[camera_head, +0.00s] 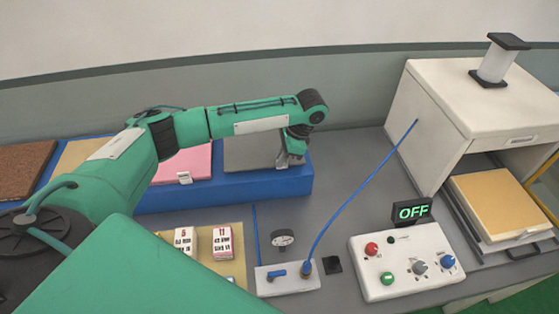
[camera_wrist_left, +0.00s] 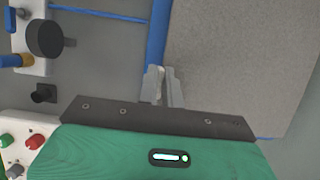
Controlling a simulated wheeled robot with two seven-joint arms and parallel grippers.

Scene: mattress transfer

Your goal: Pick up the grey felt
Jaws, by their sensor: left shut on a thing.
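The grey felt (camera_head: 248,153) is a flat grey sheet on the right end of the long blue stand in the head view. It fills the upper right of the left wrist view (camera_wrist_left: 235,65). My left gripper (camera_head: 291,159) is at the felt's right edge, and in the wrist view its two fingers (camera_wrist_left: 165,88) are close together at the felt's edge. The gripper is shut on the felt; the fingertips' exact grip is partly hidden. My right gripper is not in view.
On the blue stand (camera_head: 228,190) lie a pink sheet (camera_head: 196,164) and a brown sheet (camera_head: 22,165). In front are a gauge (camera_head: 283,239), a blue tube (camera_head: 350,200) and a control box (camera_head: 405,262) with an OFF display (camera_head: 413,212). A white press (camera_head: 470,115) stands right.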

